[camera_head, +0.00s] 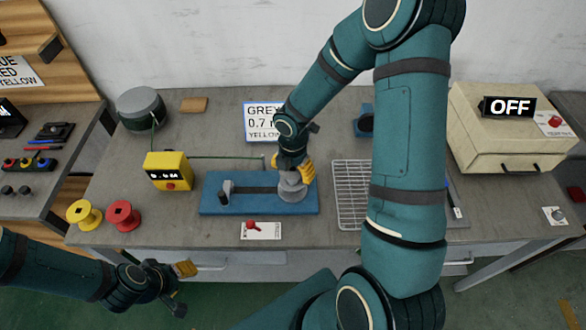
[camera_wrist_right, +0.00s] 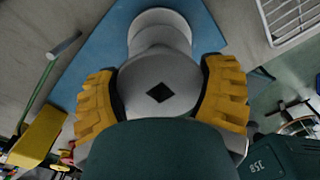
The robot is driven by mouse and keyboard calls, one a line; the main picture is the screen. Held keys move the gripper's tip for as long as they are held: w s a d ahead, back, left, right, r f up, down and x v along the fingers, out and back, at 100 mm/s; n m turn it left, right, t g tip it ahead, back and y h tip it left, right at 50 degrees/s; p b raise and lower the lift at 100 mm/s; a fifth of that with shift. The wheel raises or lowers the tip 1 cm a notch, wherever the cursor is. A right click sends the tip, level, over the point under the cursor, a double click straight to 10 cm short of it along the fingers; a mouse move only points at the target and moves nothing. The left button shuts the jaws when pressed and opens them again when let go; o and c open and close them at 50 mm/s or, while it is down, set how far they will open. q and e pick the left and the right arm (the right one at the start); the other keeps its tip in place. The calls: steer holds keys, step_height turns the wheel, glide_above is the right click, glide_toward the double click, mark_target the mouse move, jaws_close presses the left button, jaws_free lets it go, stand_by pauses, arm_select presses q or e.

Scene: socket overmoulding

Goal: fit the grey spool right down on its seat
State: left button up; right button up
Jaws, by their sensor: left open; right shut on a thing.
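The grey spool (camera_head: 291,187) is over the right end of the blue base (camera_head: 245,207). My right gripper (camera_head: 294,176) is shut on it from above. In the right wrist view, the yellow fingers grip both sides of the spool (camera_wrist_right: 158,72), whose round face has a black diamond-shaped hole. Pale round parts show beyond that face, above the blue base (camera_wrist_right: 85,75). The seat is hidden, and I cannot tell whether the spool is fully down. My left gripper (camera_head: 182,289) is open and empty in front of the table, at lower left.
Yellow (camera_head: 84,214) and red (camera_head: 123,216) spools stand at the table's left. A yellow meter box (camera_head: 167,171), a grey drum (camera_head: 141,108) and a wire rack (camera_head: 350,190) surround the base. A card with a red piece (camera_head: 261,230) lies in front. A cream machine (camera_head: 505,130) reads OFF.

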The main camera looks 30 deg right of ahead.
steer(key=shift+f+b, duration=1.2)
steer(key=shift+f, duration=0.4)
steer(key=o, duration=1.1)
steer(key=shift+c, duration=0.2)
step_height(320, 180, up, 12)
